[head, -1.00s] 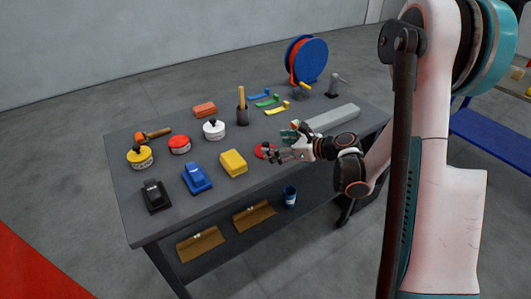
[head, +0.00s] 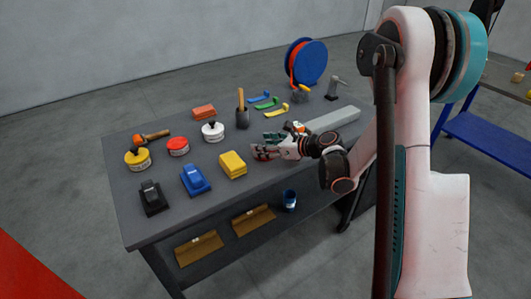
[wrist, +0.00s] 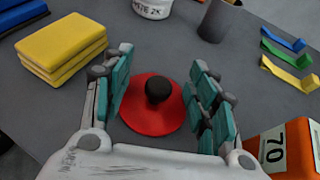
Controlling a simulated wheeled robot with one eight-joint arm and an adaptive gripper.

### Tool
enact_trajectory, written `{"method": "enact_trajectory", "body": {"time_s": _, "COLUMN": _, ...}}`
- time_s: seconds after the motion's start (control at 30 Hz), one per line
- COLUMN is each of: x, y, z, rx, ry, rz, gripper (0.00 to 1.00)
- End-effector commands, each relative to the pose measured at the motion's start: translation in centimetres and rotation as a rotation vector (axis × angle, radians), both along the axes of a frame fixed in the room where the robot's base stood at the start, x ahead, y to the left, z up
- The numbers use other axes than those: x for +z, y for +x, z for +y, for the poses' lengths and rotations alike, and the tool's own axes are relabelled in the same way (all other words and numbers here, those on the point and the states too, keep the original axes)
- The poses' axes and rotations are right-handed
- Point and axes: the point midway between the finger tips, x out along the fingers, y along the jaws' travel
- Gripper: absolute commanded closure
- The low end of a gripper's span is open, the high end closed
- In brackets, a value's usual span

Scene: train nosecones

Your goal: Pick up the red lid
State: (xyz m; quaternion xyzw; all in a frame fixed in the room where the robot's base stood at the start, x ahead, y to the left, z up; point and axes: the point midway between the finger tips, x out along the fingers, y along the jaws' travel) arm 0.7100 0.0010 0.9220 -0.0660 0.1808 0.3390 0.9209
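The red lid (wrist: 145,119) is a round, flat disc with a black knob (wrist: 158,90). It lies on the grey table between the fingers of my gripper in the wrist view. My gripper (wrist: 158,58) is open, with one teal-padded finger on each side of the lid and the knob near the middle of the gap. I cannot tell whether the fingers touch the lid.
Yellow stacked blocks (wrist: 62,45) stand left of my gripper. An orange box marked 70 (wrist: 281,150) is close on the right. A white tin (wrist: 152,8) and a dark grey cup (wrist: 215,20) stand beyond. A long grey bar (head: 333,119) lies behind my wrist.

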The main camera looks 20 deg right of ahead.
Motion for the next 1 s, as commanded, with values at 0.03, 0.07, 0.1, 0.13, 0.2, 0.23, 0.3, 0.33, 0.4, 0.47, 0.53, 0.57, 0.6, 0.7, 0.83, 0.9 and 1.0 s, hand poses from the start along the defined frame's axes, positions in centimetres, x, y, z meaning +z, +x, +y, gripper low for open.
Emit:
{"method": "enact_trajectory", "body": {"time_s": 0.03, "x": -0.2, "y": -0.1, "z": 0.0, "rx": 0.002, "ry": -0.005, "rz": 0.002, "gripper": 0.75}}
{"method": "enact_trajectory", "body": {"time_s": 0.07, "x": -0.2, "y": -0.1, "z": 0.0, "rx": 0.002, "ry": -0.006, "rz": 0.003, "gripper": 0.81}}
{"method": "enact_trajectory", "body": {"time_s": 0.1, "x": -0.3, "y": -0.1, "z": 0.0, "rx": 0.002, "ry": -0.006, "rz": 0.003, "gripper": 0.87}}
{"method": "enact_trajectory", "body": {"time_s": 0.13, "x": -0.3, "y": -0.1, "z": 0.0, "rx": 0.002, "ry": -0.006, "rz": 0.003, "gripper": 0.91}}
{"method": "enact_trajectory", "body": {"time_s": 0.2, "x": -0.3, "y": -0.1, "z": 0.0, "rx": 0.002, "ry": -0.007, "rz": 0.003, "gripper": 1.00}}
{"method": "enact_trajectory", "body": {"time_s": 0.23, "x": -0.3, "y": -0.1, "z": 0.0, "rx": 0.002, "ry": -0.008, "rz": 0.004, "gripper": 1.00}}
{"method": "enact_trajectory", "body": {"time_s": 0.3, "x": -0.4, "y": -0.1, "z": 0.0, "rx": 0.002, "ry": -0.008, "rz": 0.004, "gripper": 1.00}}
{"method": "enact_trajectory", "body": {"time_s": 0.33, "x": -0.4, "y": -0.1, "z": 0.0, "rx": 0.002, "ry": -0.008, "rz": 0.005, "gripper": 1.00}}
{"method": "enact_trajectory", "body": {"time_s": 0.4, "x": -0.4, "y": -0.1, "z": 0.0, "rx": 0.003, "ry": -0.009, "rz": 0.004, "gripper": 1.00}}
{"method": "enact_trajectory", "body": {"time_s": 0.47, "x": -0.4, "y": -0.1, "z": 0.0, "rx": 0.003, "ry": -0.009, "rz": 0.004, "gripper": 1.00}}
{"method": "enact_trajectory", "body": {"time_s": 0.53, "x": -0.4, "y": -0.1, "z": 0.0, "rx": 0.003, "ry": -0.009, "rz": 0.004, "gripper": 1.00}}
{"method": "enact_trajectory", "body": {"time_s": 0.57, "x": -0.4, "y": -0.1, "z": 0.0, "rx": 0.003, "ry": -0.009, "rz": 0.004, "gripper": 1.00}}
{"method": "enact_trajectory", "body": {"time_s": 0.6, "x": -0.4, "y": -0.1, "z": 0.0, "rx": 0.003, "ry": -0.009, "rz": 0.004, "gripper": 1.00}}
{"method": "enact_trajectory", "body": {"time_s": 0.7, "x": 0.0, "y": -0.1, "z": 0.0, "rx": 0.003, "ry": -0.010, "rz": 0.005, "gripper": 1.00}}
{"method": "enact_trajectory", "body": {"time_s": 0.83, "x": 1.2, "y": -0.1, "z": -0.1, "rx": 0.002, "ry": -0.008, "rz": 0.004, "gripper": 1.00}}
{"method": "enact_trajectory", "body": {"time_s": 0.9, "x": 2.3, "y": -0.1, "z": 0.0, "rx": 0.002, "ry": -0.007, "rz": 0.003, "gripper": 1.00}}
{"method": "enact_trajectory", "body": {"time_s": 1.0, "x": 4.1, "y": -0.1, "z": 0.0, "rx": 0.002, "ry": -0.006, "rz": 0.003, "gripper": 1.00}}
